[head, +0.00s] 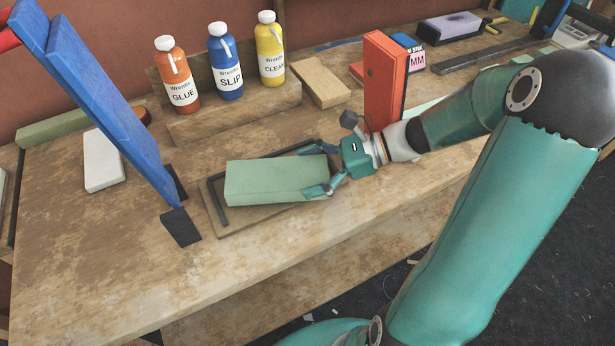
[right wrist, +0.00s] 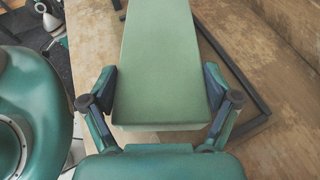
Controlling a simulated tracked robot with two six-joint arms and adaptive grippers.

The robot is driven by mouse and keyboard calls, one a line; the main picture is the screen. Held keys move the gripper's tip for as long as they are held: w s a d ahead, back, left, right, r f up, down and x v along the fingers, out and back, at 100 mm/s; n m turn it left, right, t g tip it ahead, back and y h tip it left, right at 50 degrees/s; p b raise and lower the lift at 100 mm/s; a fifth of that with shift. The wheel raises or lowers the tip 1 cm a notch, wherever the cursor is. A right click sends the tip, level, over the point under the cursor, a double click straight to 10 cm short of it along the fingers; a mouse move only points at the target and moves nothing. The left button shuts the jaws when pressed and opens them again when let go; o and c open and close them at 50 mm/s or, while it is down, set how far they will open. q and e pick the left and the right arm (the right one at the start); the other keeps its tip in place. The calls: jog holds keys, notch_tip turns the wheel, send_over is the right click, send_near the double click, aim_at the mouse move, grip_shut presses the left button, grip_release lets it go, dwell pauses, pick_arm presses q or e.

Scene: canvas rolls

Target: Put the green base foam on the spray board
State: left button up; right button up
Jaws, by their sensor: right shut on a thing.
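The green base foam (head: 275,180) is a pale green block over the spray board (head: 226,226), a flat brown board with a dark raised rim. My right gripper (head: 318,170) is shut on the right end of the foam, one finger on each long side. In the right wrist view the foam (right wrist: 158,65) reaches away between the two fingertips (right wrist: 161,90). The foam lies roughly along the board, within its rim as seen from above. I cannot tell whether its underside touches the board. My left gripper is not in view.
A blue upright panel on dark feet (head: 110,110) stands left of the board. Glue, slip and clean bottles (head: 228,62) stand on a wooden step behind. A red box (head: 384,80) stands upright behind my right wrist. The front tabletop (head: 130,285) is clear.

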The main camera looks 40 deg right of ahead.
jog(key=shift+f, duration=0.85)
jog(key=o, duration=0.9)
jog(key=shift+d+r, duration=0.1)
jog(key=v, duration=1)
jog(key=shift+s+d+r, duration=0.15)
jog(key=shift+s+d, duration=0.1)
jog(key=shift+s+d+r, duration=0.25)
jog(key=shift+s+d, duration=0.1)
